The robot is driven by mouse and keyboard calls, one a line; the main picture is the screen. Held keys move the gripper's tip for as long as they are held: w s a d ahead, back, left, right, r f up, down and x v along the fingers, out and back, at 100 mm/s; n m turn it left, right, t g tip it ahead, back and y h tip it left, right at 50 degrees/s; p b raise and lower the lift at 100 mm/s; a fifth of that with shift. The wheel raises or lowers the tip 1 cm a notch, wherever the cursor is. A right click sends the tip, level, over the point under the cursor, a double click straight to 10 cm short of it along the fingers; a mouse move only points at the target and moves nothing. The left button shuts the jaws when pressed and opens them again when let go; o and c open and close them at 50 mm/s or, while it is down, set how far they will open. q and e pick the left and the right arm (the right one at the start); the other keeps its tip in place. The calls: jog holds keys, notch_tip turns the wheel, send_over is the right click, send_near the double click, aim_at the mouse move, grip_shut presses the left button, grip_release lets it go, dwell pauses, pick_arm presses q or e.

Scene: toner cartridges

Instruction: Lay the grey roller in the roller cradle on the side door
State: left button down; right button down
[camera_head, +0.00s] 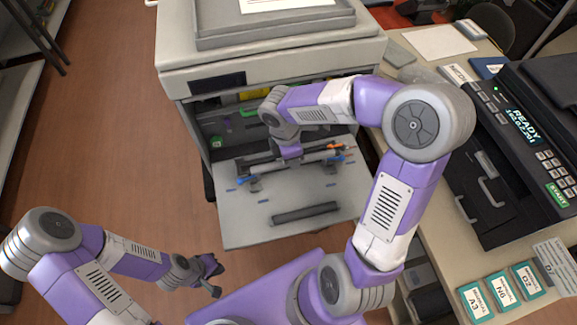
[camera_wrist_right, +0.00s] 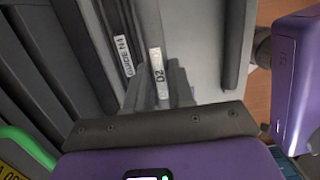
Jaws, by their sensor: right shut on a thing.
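The side door (camera_head: 235,215) of the printer is folded down flat as a light grey panel. The roller cradle, with a blue lever (camera_head: 247,181) and an orange lever (camera_head: 337,146), sits on its inner part. My right gripper (camera_head: 289,155) is low over the cradle, shut on what looks like the grey roller, a long dark bar (camera_head: 262,161) lying across the cradle. The arm and gripper hide its middle; I cannot tell whether its ends are seated. The right wrist view shows dark bars close by and labels. My left gripper (camera_head: 212,278) is open and empty, left of the door.
Another dark bar (camera_head: 305,213) lies on the outer part of the door; it also shows in the right wrist view (camera_wrist_right: 239,45). The printer body (camera_head: 190,60) rises behind. A desk with a black machine (camera_head: 515,150) and several green-labelled boxes (camera_head: 500,290) stands right.

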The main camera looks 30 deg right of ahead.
jog(key=f, duration=0.3)
jog(key=shift+s+b, duration=0.25)
jog(key=shift+b, duration=0.05)
jog(key=shift+w+f, duration=0.1)
jog(key=shift+f, duration=0.55)
notch_tip(320, 180, down, 2)
jog(key=shift+f+b, duration=0.25)
jog(key=shift+b, duration=0.25)
jog(key=shift+f, duration=0.3)
jog(key=shift+f+b, duration=0.55)
jog(key=shift+f, duration=0.05)
jog(key=c, duration=1)
grip_release()
